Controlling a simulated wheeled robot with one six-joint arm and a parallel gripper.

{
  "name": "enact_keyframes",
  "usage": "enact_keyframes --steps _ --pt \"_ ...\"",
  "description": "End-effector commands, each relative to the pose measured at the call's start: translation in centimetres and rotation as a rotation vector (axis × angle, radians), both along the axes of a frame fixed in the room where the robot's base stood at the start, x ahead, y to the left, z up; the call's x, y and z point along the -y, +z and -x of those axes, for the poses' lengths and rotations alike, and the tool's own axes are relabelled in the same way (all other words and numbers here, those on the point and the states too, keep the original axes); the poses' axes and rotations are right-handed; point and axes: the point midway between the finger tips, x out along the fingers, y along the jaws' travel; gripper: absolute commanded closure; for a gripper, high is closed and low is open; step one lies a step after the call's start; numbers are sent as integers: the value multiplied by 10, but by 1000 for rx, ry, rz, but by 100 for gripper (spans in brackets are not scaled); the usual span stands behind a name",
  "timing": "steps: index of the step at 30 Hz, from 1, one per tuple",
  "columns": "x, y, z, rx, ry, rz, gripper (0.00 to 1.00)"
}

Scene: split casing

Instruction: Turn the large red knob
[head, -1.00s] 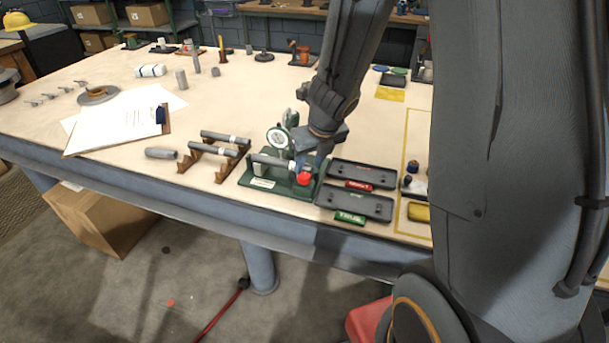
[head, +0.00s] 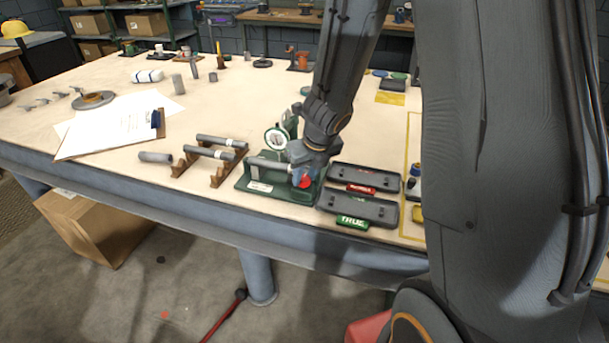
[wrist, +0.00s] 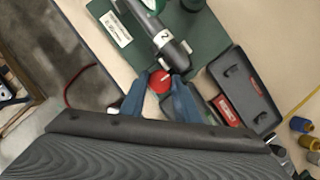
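The large red knob (head: 305,182) sits at the front right of the green fixture (head: 262,192); in the wrist view the knob (wrist: 160,81) shows a pale pointer line on its face. My gripper (wrist: 160,88) has its two blue fingers apart, one on each side of the knob. I cannot make out firm contact with either finger. In the head view my gripper (head: 303,168) is low over the knob and partly covers it. A grey shaft (wrist: 166,42) marked 2 lies on the fixture close to the knob. A white-faced dial gauge (head: 277,139) stands behind it.
Two dark trays, one with a red label (head: 360,189) and one with a green TRUE label (head: 352,221), lie just right of the fixture. A wooden rack (head: 212,160) with grey shafts stands left. A clipboard (head: 110,130) lies further left. The table's front edge is close.

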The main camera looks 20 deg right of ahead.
Motion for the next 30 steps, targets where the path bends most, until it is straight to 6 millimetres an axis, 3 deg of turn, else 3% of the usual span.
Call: enact_keyframes --steps 2,14,30 --pt "0 0 0 0 0 0 94" --pt "-1 1 1 -2 -79 1 94" --pt "-4 2 1 -1 -483 1 94"
